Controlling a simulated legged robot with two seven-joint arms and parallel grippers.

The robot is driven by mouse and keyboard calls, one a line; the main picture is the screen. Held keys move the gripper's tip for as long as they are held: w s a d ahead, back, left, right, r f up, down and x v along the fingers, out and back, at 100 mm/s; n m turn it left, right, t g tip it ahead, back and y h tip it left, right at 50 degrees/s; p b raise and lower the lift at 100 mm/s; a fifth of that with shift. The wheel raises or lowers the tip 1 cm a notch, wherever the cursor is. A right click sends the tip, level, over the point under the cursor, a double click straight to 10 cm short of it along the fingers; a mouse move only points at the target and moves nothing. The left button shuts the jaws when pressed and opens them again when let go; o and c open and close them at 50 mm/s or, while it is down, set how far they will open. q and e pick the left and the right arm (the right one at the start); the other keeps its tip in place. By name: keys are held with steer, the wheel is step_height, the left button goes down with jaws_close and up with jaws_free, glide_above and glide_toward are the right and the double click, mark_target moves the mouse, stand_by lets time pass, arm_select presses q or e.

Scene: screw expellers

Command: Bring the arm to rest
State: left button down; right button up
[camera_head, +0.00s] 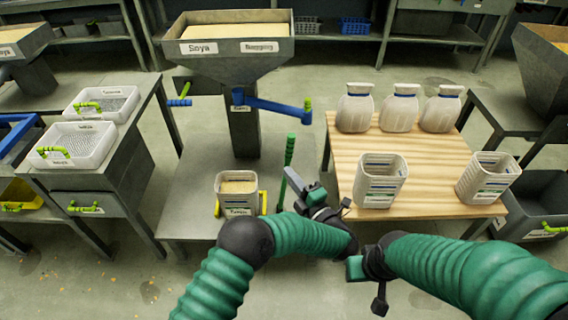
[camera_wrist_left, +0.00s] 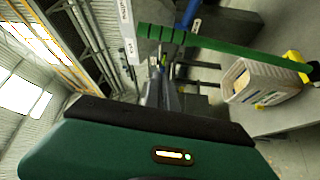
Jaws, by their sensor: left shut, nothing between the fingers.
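My left arm comes in from the left and bends across the bottom of the head view. Its gripper (camera_head: 290,176) is shut and empty, just right of an upright green lever (camera_head: 290,150). In the picture the gripper overlaps the lever's lower part; I cannot tell whether they touch. The lever crosses the left wrist view (camera_wrist_left: 230,54) close to the camera. My right arm comes in from the right. Its gripper (camera_head: 368,268) is in front of the wooden table, and its fingers are too unclear to read.
A screw expeller with a hopper (camera_head: 230,65) and blue crank (camera_head: 270,105) stands behind the lever. A filled container (camera_head: 237,203) sits below it. White baskets (camera_head: 75,145) stand at left.

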arm_select(q)
steer(key=shift+s+a, duration=0.1)
steer(key=shift+s, duration=0.1)
stand_by(0.3)
